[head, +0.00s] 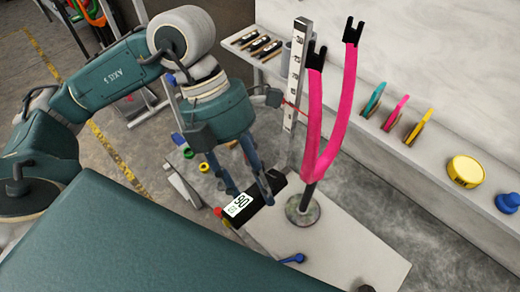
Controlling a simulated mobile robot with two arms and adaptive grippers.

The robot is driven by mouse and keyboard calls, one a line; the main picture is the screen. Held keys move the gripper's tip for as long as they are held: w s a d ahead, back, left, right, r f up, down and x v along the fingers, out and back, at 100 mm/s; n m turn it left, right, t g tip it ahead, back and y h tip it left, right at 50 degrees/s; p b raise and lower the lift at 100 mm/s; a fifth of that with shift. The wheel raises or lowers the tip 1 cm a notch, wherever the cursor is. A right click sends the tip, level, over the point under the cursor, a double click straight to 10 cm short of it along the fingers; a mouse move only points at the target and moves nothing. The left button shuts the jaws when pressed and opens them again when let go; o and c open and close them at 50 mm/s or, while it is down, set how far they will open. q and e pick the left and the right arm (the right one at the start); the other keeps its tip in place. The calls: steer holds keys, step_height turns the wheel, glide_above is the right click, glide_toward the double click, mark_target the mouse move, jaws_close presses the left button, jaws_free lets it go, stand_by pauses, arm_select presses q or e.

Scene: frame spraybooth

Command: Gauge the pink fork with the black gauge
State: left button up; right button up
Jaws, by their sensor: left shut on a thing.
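The pink fork (343,118) stands upright with its two black-tipped prongs up, its black stem on a round metal base (303,209) on a grey bench top. The black gauge (259,203) has a white display with large dark digits, seen turned. My left gripper (250,191) is shut on the gauge and holds it just left of the fork's base. The gauge appears apart from the pink prongs. The fingers hide part of the gauge. My right gripper is out of view.
A metal upright with labels (296,75) stands close behind the fork. A shelf along the wall holds teal, pink (396,113) and yellow (418,127) pieces, a yellow tin (465,171) and a blue knob (507,202). A blue valve handle (292,259) lies at the bench front.

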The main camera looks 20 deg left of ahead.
mark_target(274, 170)
arm_select(q)
steer(key=shift+s+d+r, duration=0.1)
steer(key=shift+s+r, duration=0.05)
steer(key=shift+s, duration=0.05)
steer(key=shift+b, duration=0.4)
steer(key=shift+w+d, duration=0.15)
steer(key=shift+w, duration=0.4)
steer(key=shift+w+d, duration=0.2)
steer(key=shift+w, duration=0.45)
steer(key=shift+w+d, duration=0.25)
steer(key=shift+w, duration=0.35)
steer(key=shift+w+d, duration=0.2)
steer(key=shift+w, duration=0.45)
steer(key=shift+w+d, duration=0.25)
steer(key=shift+w, duration=0.45)
steer(key=shift+s, duration=0.1)
steer(key=shift+s+a, duration=0.25)
steer(key=shift+s, duration=0.25)
steer(key=shift+s+a+b, duration=0.3)
steer(key=shift+s+a, duration=0.05)
steer(key=shift+s, duration=0.7)
steer(key=shift+s+a+b, duration=0.25)
steer(key=shift+s+a, duration=0.15)
steer(key=shift+s, duration=0.7)
steer(key=shift+s+a+b, duration=0.3)
steer(key=shift+s+a, duration=0.05)
steer(key=shift+s, duration=0.7)
